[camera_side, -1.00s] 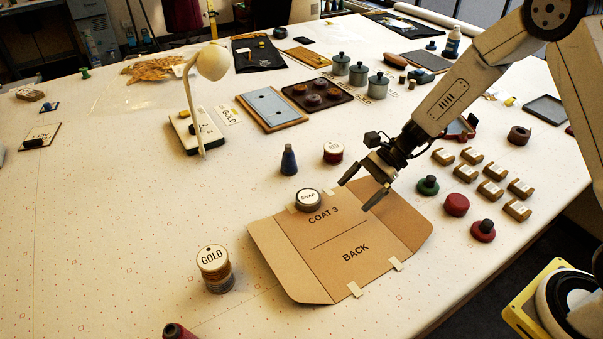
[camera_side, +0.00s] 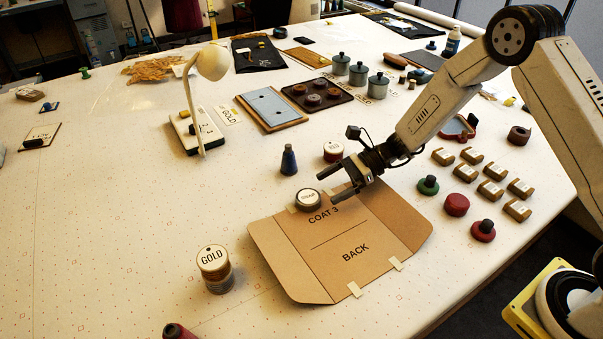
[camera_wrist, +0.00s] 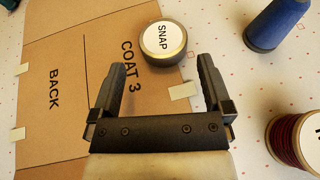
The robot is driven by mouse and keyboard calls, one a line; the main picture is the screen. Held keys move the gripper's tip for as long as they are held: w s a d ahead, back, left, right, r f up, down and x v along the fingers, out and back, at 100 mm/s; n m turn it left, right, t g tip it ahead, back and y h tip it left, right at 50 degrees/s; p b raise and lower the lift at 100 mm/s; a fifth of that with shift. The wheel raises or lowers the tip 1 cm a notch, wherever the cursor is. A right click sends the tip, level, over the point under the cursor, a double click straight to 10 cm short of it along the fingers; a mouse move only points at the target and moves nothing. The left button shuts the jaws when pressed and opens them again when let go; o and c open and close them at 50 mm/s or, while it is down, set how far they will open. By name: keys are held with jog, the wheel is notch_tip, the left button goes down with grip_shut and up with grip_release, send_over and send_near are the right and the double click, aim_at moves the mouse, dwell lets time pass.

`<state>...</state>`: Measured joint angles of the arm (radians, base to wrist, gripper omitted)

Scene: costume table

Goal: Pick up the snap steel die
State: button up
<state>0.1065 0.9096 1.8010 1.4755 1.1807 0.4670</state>
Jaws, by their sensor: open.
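The snap steel die (camera_side: 308,199) is a short round piece with a white top marked SNAP. It sits at the far edge of the brown COAT 3 BACK card (camera_side: 377,251). In the wrist view the die (camera_wrist: 163,40) lies just beyond the fingertips, between their lines but nearer the right finger. My gripper (camera_side: 326,184) is open and empty, above the card's far edge and to the right of the die. In the wrist view both fingers of my gripper (camera_wrist: 158,62) show apart, with nothing between them.
A blue cone (camera_side: 289,160) and a red-banded spool (camera_side: 333,151) stand behind the die. The GOLD jar (camera_side: 214,268) is at front left. Green and red round pieces (camera_side: 456,205) and small tan blocks (camera_side: 491,190) stand to the right. The table left of the card is mostly clear.

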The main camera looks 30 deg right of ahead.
aim_at(309, 196)
jog(key=shift+a, duration=0.1)
jog(key=shift+x, duration=2.5)
jog(key=shift+w, duration=0.15)
grip_shut()
jog(key=shift+r, duration=0.1)
jog(key=shift+r, duration=0.1)
jog(key=shift+r, duration=0.7)
jog(key=s+d+r, duration=0.3)
jog(key=s+r, duration=0.8)
jog(key=s, duration=0.2)
jog(key=shift+s+d, duration=0.25)
jog(key=shift+d, duration=0.15)
